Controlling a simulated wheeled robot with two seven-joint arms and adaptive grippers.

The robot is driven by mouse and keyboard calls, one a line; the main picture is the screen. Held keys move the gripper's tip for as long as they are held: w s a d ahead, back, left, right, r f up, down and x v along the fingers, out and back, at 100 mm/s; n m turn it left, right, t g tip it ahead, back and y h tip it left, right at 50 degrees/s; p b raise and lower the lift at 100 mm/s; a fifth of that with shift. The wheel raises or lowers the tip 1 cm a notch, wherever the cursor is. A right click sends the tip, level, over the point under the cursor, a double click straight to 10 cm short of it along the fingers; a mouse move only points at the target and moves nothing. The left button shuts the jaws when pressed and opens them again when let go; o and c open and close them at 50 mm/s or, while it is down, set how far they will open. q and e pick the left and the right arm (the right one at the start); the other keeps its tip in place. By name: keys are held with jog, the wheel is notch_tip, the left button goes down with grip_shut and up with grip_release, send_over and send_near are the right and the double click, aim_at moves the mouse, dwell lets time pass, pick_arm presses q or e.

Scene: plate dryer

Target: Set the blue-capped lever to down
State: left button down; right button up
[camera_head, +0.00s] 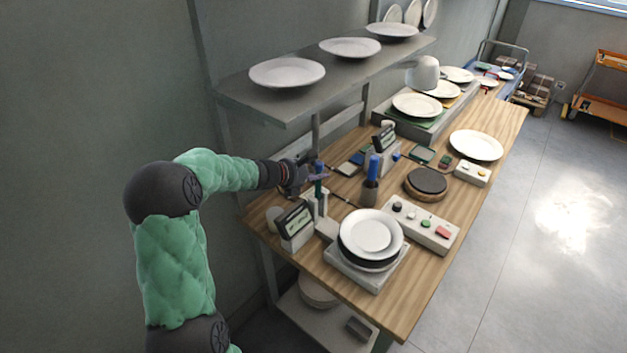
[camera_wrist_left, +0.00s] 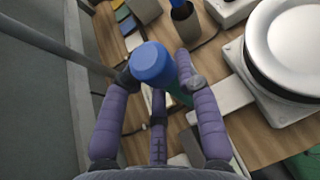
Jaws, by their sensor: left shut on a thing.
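The blue-capped lever (camera_head: 319,187) has a green stem and rises almost upright from a white stand (camera_head: 326,228) at the near left of the wooden table. My left gripper (camera_head: 315,176) reaches in from the left and is shut on the lever near its top. In the left wrist view the round blue cap (camera_wrist_left: 151,62) sits between the purple fingers of the left gripper (camera_wrist_left: 163,80). The fingers and the cap hide most of the stem there. My right gripper is not in view.
A scale with stacked plates (camera_head: 371,234) stands right of the lever, and a small display (camera_head: 295,223) stands in front. A dark cup (camera_head: 370,193) holding a blue-topped item is behind right. A button box (camera_head: 424,226) lies farther right. A grey shelf (camera_head: 290,106) with plates hangs above.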

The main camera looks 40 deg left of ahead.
pick_arm(q)
jog(key=shift+s+d+f+m+y+b, duration=0.15)
jog(key=shift+d+m+y+b, duration=0.3)
jog(key=shift+d+b, duration=0.75)
jog(key=shift+d+f+m+y+b, duration=0.15)
jog(key=shift+d+m+y+b, duration=0.3)
jog(key=shift+b, duration=1.3)
jog(key=shift+d+f, duration=0.15)
jog(key=shift+d, duration=0.15)
jog(key=c, duration=0.9)
grip_release()
jog(key=shift+d, duration=0.15)
jog(key=shift+c, duration=0.2)
jog(key=shift+s+r, duration=0.1)
jog(key=shift+r, duration=0.1)
jog(key=v, duration=1.1)
jog(key=shift+s+a, duration=0.25)
jog(key=shift+s, duration=0.1)
